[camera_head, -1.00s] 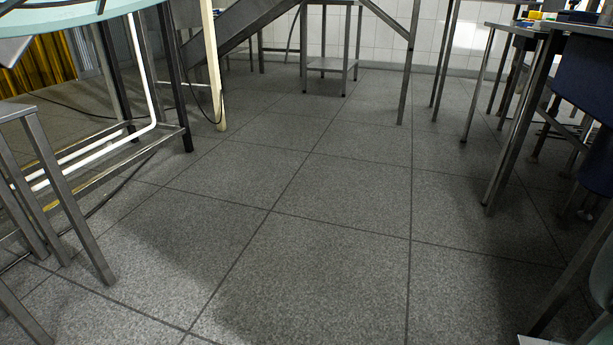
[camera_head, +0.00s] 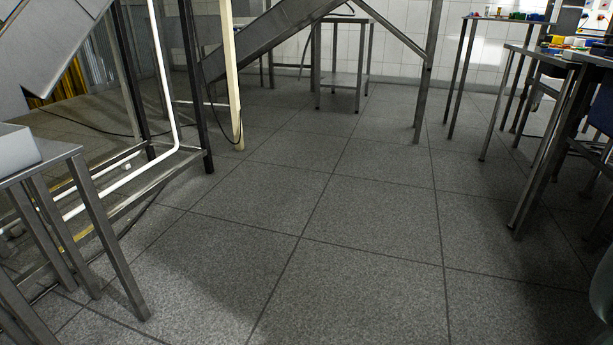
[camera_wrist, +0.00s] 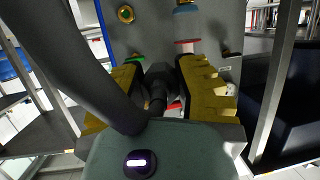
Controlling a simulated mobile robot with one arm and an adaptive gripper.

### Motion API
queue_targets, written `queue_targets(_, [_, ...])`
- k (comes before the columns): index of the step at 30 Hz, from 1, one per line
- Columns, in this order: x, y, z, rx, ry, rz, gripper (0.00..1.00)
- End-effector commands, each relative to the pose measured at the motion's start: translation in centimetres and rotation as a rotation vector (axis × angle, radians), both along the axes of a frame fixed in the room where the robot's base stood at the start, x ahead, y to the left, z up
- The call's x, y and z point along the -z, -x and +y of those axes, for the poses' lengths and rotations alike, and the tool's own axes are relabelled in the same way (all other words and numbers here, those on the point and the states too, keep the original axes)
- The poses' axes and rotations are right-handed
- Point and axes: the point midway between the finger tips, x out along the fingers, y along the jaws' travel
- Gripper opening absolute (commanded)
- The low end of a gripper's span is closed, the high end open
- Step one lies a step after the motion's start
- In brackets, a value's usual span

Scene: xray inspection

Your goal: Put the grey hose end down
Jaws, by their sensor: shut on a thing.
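My gripper (camera_wrist: 160,75) shows in the wrist view, with an olive-yellow ridged finger on each side. It is shut on a dark grey piece that sits between the fingers, which I take to be the grey hose end (camera_wrist: 157,88). A thick dark grey hose (camera_wrist: 72,55) runs from the top left down to the gripper body and hides part of the left finger. The far tip of the hose end is hard to make out.
A grey panel (camera_wrist: 160,28) with coloured round fittings lies beyond the fingers. In the head view, a metal stool (camera_head: 72,160) stands left, a small table (camera_head: 342,80) at the back, and benches with coloured blocks (camera_head: 575,42) right. The tiled floor (camera_head: 340,220) between them is clear.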

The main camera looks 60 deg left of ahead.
Motion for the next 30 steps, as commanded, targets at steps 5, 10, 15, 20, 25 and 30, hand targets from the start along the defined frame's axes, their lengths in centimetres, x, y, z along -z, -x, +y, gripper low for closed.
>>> queue_targets(5, [-7.9,-2.3,1.6,-0.085,0.001,-0.004,0.00])
queue_targets(10, [-14.3,-4.2,3.5,-0.177,-0.001,-0.002,0.00])
queue_targets(15, [-20.8,-5.7,5.0,-0.262,0.001,-0.002,0.00])
queue_targets(20, [-26.8,-6.8,6.6,-0.342,0.002,-0.002,0.00])
queue_targets(25, [-33.1,-7.7,8.1,-0.421,0.001,-0.001,0.00])
queue_targets(30, [-39.4,-8.3,9.5,-0.497,0.003,-0.001,0.00])
